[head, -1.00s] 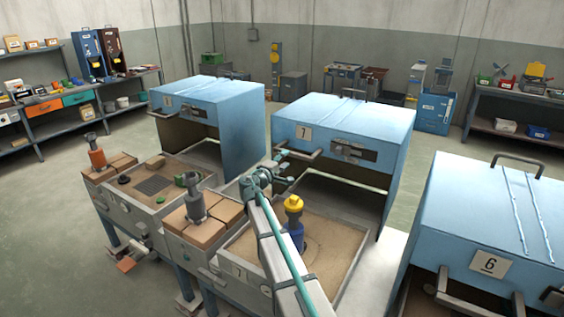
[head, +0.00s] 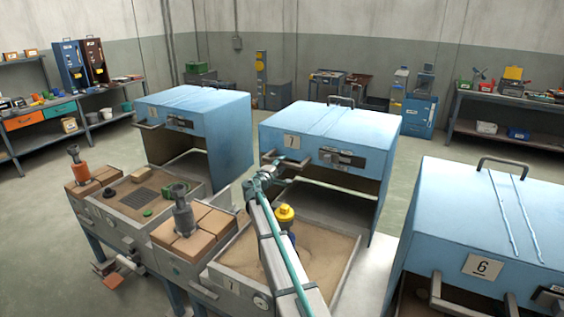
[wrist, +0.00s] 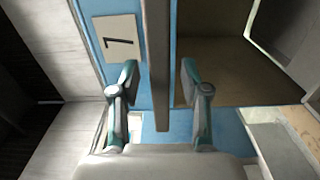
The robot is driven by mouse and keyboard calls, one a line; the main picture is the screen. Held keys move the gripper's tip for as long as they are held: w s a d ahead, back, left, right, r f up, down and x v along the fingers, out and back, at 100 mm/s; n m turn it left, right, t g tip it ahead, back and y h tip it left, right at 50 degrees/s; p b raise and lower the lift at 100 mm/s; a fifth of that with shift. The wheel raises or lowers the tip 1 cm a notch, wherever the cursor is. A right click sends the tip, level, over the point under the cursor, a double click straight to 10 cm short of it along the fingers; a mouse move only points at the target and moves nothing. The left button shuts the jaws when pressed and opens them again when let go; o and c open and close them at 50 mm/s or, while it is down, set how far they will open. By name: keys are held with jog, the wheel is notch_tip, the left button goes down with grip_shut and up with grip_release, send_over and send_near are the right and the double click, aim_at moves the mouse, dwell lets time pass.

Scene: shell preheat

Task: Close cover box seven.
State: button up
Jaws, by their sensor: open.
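The blue cover of box seven (head: 345,125) carries a number 7 plate (head: 292,141) and stands raised behind its sand-filled tray (head: 335,272), with a dark opening below. The tray holds a blue part with a yellow top (head: 285,214), partly hidden by my arm. My gripper (head: 283,168) is at the cover's front left, by its handle. In the wrist view my gripper (wrist: 158,88) is open, its two teal fingers on either side of the grey handle bar (wrist: 158,60), with gaps showing. The number plate (wrist: 115,42) is just left of the bar.
The blue cover numbered 6 (head: 480,215) is close on the right. Another raised blue cover (head: 195,105) stands on the left. Bricks with a dark fitting (head: 183,212) sit left of my arm. Shelves and benches line the far walls; open floor lies between.

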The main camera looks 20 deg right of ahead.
jog(key=shift+w+d, duration=0.4)
jog(key=shift+d, duration=0.1)
grip_shut()
